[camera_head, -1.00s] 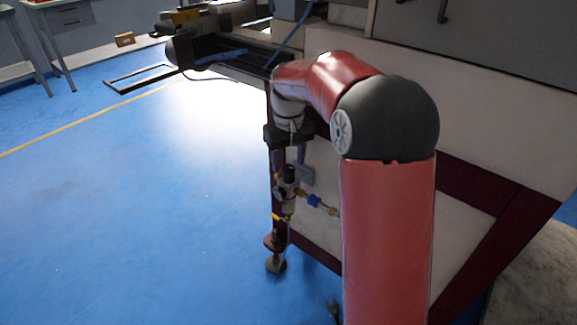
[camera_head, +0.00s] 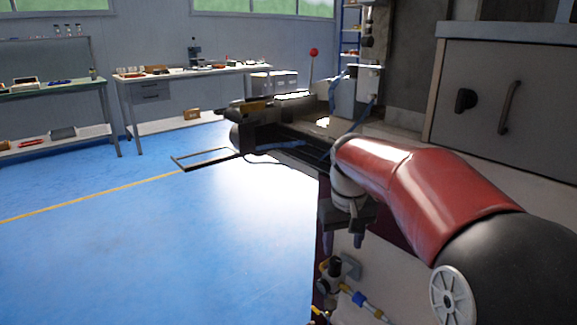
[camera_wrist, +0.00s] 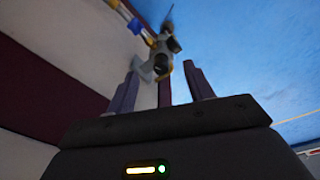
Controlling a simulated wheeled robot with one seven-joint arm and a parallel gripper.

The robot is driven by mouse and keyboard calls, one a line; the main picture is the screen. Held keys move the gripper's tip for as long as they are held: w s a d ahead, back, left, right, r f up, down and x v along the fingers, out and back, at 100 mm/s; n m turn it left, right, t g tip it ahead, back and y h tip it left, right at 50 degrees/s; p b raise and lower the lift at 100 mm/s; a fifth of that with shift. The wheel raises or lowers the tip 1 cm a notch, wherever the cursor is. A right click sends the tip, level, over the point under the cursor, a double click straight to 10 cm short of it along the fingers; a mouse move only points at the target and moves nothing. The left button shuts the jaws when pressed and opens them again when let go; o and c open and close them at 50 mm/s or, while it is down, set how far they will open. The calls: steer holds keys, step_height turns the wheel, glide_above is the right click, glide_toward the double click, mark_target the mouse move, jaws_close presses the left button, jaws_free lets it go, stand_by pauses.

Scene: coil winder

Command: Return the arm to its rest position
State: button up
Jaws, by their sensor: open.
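My gripper (camera_head: 343,238) hangs fingers down at the end of my red arm, in front of the machine's near corner in the head view. In the wrist view, my gripper (camera_wrist: 162,70) has its two fingers spread apart with nothing between the tips. My red arm (camera_head: 400,175) reaches from the lower right toward the middle of the head view, with its dark round joint (camera_head: 515,265) at the lower right. The rest of my arm is out of view.
Valve fittings (camera_head: 340,275) stick out below my gripper; they also show beyond the fingers in the wrist view (camera_wrist: 160,52). Workbenches (camera_head: 180,85) stand behind. The blue floor (camera_head: 130,260) at left is clear.

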steer(key=s+f+m+t, duration=0.1)
steer(key=s+t, duration=0.3)
steer(key=s, duration=1.9)
steer(key=shift+d+f+m, duration=0.2)
steer(key=shift+f+m, duration=0.2)
steer(key=shift+f, duration=0.2)
